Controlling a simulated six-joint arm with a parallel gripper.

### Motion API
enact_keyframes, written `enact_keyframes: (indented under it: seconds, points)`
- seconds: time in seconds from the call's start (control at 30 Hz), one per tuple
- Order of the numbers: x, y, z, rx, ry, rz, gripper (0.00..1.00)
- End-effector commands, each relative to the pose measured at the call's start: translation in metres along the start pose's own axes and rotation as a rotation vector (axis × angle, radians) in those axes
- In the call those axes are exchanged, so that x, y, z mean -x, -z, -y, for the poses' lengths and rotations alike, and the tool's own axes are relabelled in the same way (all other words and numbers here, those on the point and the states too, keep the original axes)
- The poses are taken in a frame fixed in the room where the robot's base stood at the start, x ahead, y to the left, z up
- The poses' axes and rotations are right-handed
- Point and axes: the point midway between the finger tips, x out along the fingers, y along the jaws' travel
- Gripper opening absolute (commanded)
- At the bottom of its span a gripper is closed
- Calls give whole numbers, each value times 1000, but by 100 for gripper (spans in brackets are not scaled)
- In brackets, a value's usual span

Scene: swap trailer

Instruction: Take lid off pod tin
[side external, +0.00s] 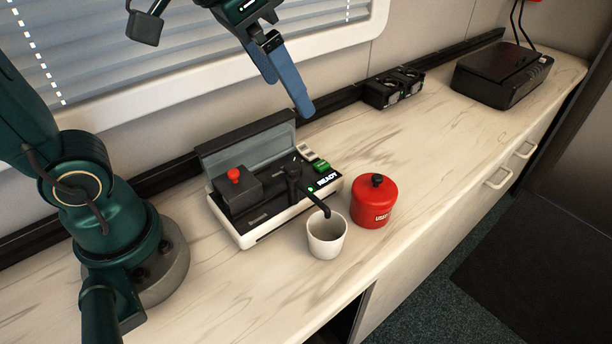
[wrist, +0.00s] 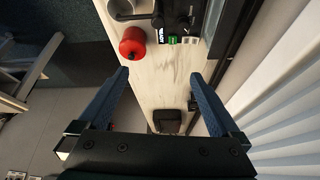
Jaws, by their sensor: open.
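The red pod tin (side external: 372,207) stands upright on the counter, right of the white cup, with white lettering on its front that begins "USED". Its red lid (side external: 366,186) with a black knob (side external: 377,180) sits on top. The tin also shows in the wrist view (wrist: 132,48), at upper left of centre. My gripper (side external: 303,110) is high above the counter, behind and left of the tin, near the window. In the wrist view my gripper (wrist: 160,77) has its two blue fingers wide apart with nothing between them.
A coffee machine (side external: 262,225) with a raised back panel and a READY display stands left of the tin. The white cup (side external: 326,240) is under its spout. A black twin unit (side external: 393,88) and a black box (side external: 500,75) stand farther back. The counter right of the tin is clear.

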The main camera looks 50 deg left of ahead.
Motion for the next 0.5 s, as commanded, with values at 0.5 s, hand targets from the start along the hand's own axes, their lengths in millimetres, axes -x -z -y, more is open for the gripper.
enact_keyframes:
  seconds: [0.5]
  points:
    - [-104,74,-51,-190,-80,224,99]
